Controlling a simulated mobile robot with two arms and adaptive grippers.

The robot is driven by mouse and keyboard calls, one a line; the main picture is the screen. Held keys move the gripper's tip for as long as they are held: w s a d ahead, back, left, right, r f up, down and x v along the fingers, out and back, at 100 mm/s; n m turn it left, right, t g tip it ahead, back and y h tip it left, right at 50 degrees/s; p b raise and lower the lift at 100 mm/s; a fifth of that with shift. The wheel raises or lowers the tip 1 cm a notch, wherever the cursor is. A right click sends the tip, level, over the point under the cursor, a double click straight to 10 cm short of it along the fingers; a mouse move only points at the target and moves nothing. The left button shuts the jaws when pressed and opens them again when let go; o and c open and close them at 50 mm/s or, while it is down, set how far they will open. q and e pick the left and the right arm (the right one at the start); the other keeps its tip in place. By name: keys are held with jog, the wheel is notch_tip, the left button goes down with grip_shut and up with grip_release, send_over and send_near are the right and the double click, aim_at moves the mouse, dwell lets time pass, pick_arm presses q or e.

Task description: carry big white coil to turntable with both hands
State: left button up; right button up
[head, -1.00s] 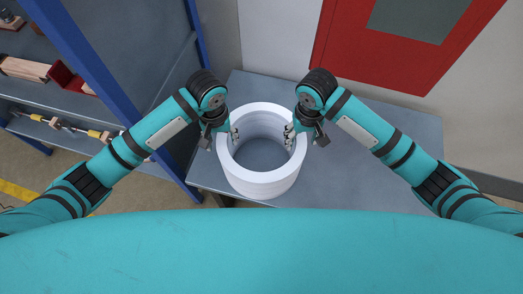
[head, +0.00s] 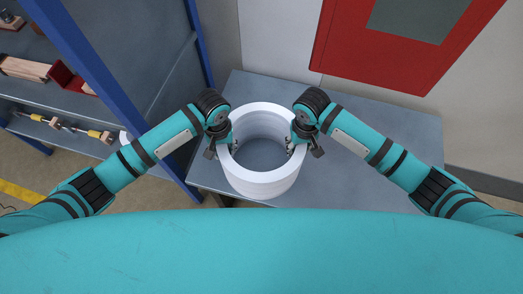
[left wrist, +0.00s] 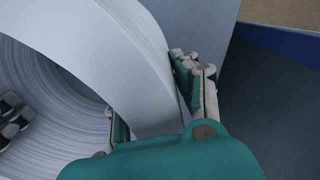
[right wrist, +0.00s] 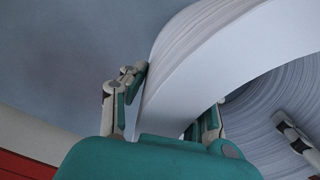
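The big white coil (head: 262,186) is a thick upright ring with an open hollow, standing on the grey-blue table. My left gripper (head: 228,142) is at its left rim, and my right gripper (head: 294,143) is at its right rim. In the left wrist view, the left gripper's fingers (left wrist: 155,105) straddle the coil's wall (left wrist: 150,85), one outside and one inside. In the right wrist view, the right gripper's fingers (right wrist: 165,105) straddle the wall (right wrist: 185,75) likewise. The pads lie close to the wall; whether they press on it is unclear. No turntable is recognisable.
The table (head: 370,165) has bare room right of the coil. A blue-framed shelf (head: 130,60) with several parts stands close at the left. A wall with a red-framed panel (head: 375,75) is behind the table.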

pick_arm(q)
grip_shut()
pick_arm(e)
grip_shut()
pick_arm(q)
jog(key=shift+w+r, duration=0.15)
jog(key=shift+r, duration=0.05)
pick_arm(e)
jog(key=shift+w+r, duration=0.15)
jog(key=shift+r, duration=0.05)
pick_arm(q)
jog(key=shift+r, duration=0.1)
pick_arm(e)
jog(key=shift+r, duration=0.1)
